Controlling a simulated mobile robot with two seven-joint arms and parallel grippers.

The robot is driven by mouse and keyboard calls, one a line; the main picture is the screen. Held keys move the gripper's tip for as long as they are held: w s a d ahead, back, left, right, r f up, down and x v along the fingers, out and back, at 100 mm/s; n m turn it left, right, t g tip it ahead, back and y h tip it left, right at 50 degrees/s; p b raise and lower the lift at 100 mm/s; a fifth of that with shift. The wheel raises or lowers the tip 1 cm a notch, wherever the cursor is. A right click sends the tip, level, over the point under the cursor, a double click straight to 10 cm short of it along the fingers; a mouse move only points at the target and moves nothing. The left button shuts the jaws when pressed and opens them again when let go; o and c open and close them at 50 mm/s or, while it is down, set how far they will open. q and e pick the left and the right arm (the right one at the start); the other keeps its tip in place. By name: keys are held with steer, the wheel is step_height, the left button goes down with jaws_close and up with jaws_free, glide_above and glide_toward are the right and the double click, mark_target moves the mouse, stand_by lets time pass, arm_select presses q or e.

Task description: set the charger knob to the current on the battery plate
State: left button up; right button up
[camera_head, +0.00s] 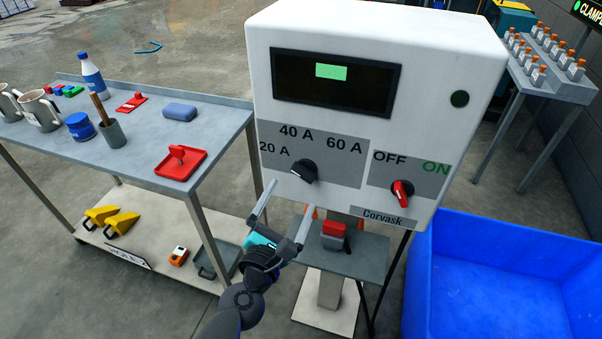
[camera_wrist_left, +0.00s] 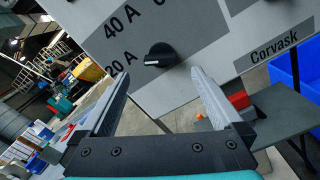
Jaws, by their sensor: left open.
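The white charger box (camera_head: 380,30) carries a black current knob (camera_head: 304,171) on a grey panel marked 20 A, 40 A and 60 A. The knob also shows in the left wrist view (camera_wrist_left: 159,55), its white mark toward 20 A. My left gripper (camera_head: 290,197) is open and empty, just below and in front of the knob. In the left wrist view its fingertips (camera_wrist_left: 160,76) straddle the space below the knob, apart from it. A red-topped dark block (camera_head: 333,232), perhaps the battery, sits on the small table under the charger. I cannot read a battery plate.
A red OFF/ON switch (camera_head: 402,190) is right of the knob; its mark seems toward OFF. A blue bin (camera_head: 490,225) stands at lower right. A grey cart (camera_head: 225,120) with cups, bottle and tools stands left. A rack of small parts (camera_head: 545,85) is at upper right.

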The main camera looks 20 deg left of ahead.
mark_target(302, 176)
arm_select(q)
steer(key=w, duration=0.7)
steer(key=shift+w+d, duration=0.1)
steer(key=shift+w, duration=0.15)
steer(key=c, duration=1.4)
